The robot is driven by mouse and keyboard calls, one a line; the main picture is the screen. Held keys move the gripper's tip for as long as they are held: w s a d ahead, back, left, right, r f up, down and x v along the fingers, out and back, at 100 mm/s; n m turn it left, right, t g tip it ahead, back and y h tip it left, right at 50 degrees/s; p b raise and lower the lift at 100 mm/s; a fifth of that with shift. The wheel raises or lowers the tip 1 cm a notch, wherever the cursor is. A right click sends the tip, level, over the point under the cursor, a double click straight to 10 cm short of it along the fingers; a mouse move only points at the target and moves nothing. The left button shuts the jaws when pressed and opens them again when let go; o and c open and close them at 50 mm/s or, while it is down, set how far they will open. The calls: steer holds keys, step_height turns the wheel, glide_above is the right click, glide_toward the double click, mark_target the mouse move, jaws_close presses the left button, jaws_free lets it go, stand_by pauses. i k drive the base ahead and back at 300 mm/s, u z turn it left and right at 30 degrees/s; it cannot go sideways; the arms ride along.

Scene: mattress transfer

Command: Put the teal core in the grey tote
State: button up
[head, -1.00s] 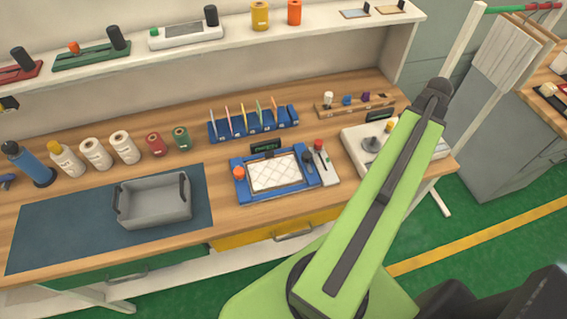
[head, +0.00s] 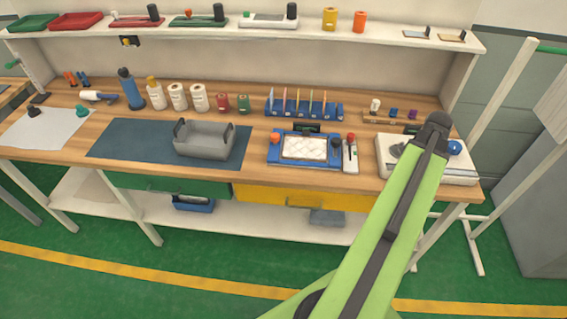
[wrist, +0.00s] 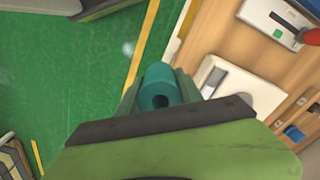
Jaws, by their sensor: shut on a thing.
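The teal core (wrist: 160,83) is a short cylinder with a dark hole in its near end. It sits between the fingers of my gripper (wrist: 158,92) in the wrist view, and the gripper is shut on it. The wrist view shows the core above the bench's front edge and the floor. In the head view my gripper is hidden behind my green arm. The grey tote (head: 204,152), an open box with dark handles, stands on the dark blue mat, left of my arm. No object shows inside it, though its floor is partly hidden.
A blue tray with a quilted white pad (head: 303,147) lies right of the tote. A white device (head: 388,166) sits near my arm. Several rolls (head: 178,97) and a blue bottle (head: 131,90) stand behind the mat (head: 120,143). The mat's left part is clear. A shelf (head: 290,26) runs above.

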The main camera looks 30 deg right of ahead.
mark_target(207, 144)
steer(key=u, duration=0.05)
steer(key=k, duration=0.25)
steer(key=u, duration=0.55)
steer(key=i, duration=0.95)
steer(key=u, duration=0.65)
steer(key=i, duration=0.5)
steer(key=z, duration=0.1)
